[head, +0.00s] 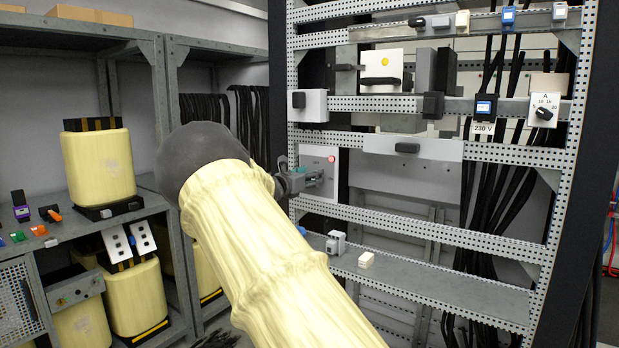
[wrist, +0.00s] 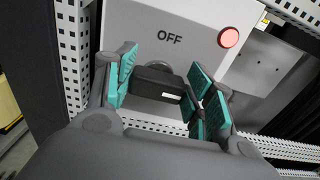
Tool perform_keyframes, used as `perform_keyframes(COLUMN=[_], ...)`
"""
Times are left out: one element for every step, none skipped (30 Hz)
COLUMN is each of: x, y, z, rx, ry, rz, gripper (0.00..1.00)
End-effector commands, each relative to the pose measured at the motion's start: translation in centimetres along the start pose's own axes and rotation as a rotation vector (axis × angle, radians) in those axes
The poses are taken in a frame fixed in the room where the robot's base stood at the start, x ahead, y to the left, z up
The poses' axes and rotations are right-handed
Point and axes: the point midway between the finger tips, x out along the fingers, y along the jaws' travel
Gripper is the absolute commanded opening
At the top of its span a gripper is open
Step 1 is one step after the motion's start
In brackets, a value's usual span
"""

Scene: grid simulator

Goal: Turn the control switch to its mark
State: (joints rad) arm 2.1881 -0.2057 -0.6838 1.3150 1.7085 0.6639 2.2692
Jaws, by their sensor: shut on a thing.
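The control switch (wrist: 158,82) is a dark knob with a short white line on it, in front of a light grey panel. The panel (wrist: 150,18) carries the word OFF above the knob and a round red light (wrist: 229,38) to its right. My gripper (wrist: 163,95) is at the knob, its teal-padded fingers on the knob's left and right, shut on it. In the head view the panel (head: 321,158) stands on the left of the rack, and my gripper (head: 308,178) meets it from the left. My arm and gripper hide most of the knob there.
The perforated metal rack (head: 440,229) surrounds the panel, with other switch boxes above. Shelves with yellow-wrapped units (head: 98,165) stand at the left.

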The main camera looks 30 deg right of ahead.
Motion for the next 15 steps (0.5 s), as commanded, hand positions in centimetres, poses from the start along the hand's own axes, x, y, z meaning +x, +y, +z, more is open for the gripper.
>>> perform_keyframes(x=[0.0,0.0,0.01,0.01,0.01,0.02,0.03,0.05,0.08,0.07,0.04,0.06,0.08,0.09,0.09], y=[0.0,-0.01,-0.02,-0.02,-0.02,-0.02,-0.03,-0.04,-0.06,-0.04,-0.01,-0.03,-0.03,-0.01,-0.01], z=[-0.03,-0.04,-0.08,-0.1,-0.13,-0.18,-0.21,-0.26,-0.33,-0.4,-0.44,-0.41,-0.46,-0.56,-0.52], rx=[0.0,-0.001,-0.003,-0.005,-0.008,-0.012,-0.015,-0.019,-0.027,-0.033,-0.04,-0.051,-0.059,-0.069,-0.082], ry=[0.0,0.0,0.0,0.0,0.0,0.0,0.001,0.001,0.001,0.002,0.002,0.001,0.001,0.002,0.001], rz=[0.0,0.0,0.0,0.0,0.0,0.0,0.0,0.0,-0.001,-0.001,-0.001,-0.001,-0.001,-0.001,-0.001], gripper=[0.29,0.29,0.29,0.29,0.29,0.3,0.3,0.3,0.3,0.3,0.3,0.3,0.3,0.3,0.3])
